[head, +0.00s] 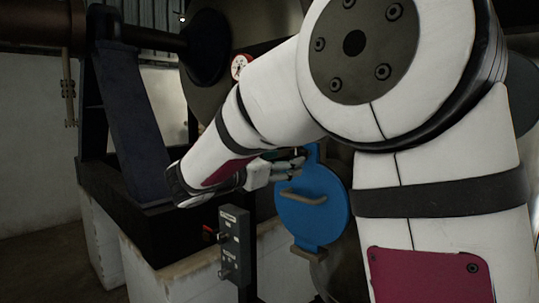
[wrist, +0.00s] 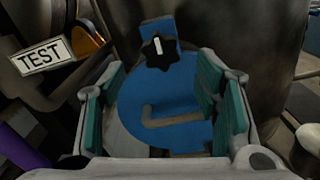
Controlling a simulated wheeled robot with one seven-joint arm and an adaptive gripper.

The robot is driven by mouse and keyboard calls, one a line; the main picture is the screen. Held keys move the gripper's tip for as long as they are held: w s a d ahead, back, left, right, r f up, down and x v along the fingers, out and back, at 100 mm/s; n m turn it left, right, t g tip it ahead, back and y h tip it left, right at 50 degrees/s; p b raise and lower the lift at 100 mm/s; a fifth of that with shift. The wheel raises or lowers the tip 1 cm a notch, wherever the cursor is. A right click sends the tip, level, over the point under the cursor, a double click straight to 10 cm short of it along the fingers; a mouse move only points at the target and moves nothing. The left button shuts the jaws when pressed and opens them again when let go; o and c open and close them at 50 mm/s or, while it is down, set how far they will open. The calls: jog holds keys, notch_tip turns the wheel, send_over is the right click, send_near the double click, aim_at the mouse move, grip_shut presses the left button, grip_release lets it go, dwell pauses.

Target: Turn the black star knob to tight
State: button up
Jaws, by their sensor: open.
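The black star knob (wrist: 158,51) shows in the wrist view on the upper tab of a round blue cover (wrist: 135,98). A white mark on the knob points roughly upward. The cover also shows in the head view (head: 325,210), with a tan bar handle (head: 301,196) across it. I cannot make out the knob in the head view. My gripper (wrist: 160,72) is open, its teal pads on either side of the cover in the wrist view, with the knob between and beyond them. In the head view my gripper (head: 287,167) is just left of the cover's top.
A white TEST label (wrist: 42,56) and an orange part (wrist: 88,42) are at upper left in the wrist view. In the head view, a grey control box (head: 235,245) stands below my wrist. A round gauge (head: 240,66) is behind my arm.

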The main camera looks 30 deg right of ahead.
aim_at(299, 155)
jog(key=shift+p+x, duration=0.55)
jog(key=shift+x, duration=2.65)
jog(key=c, duration=1.2)
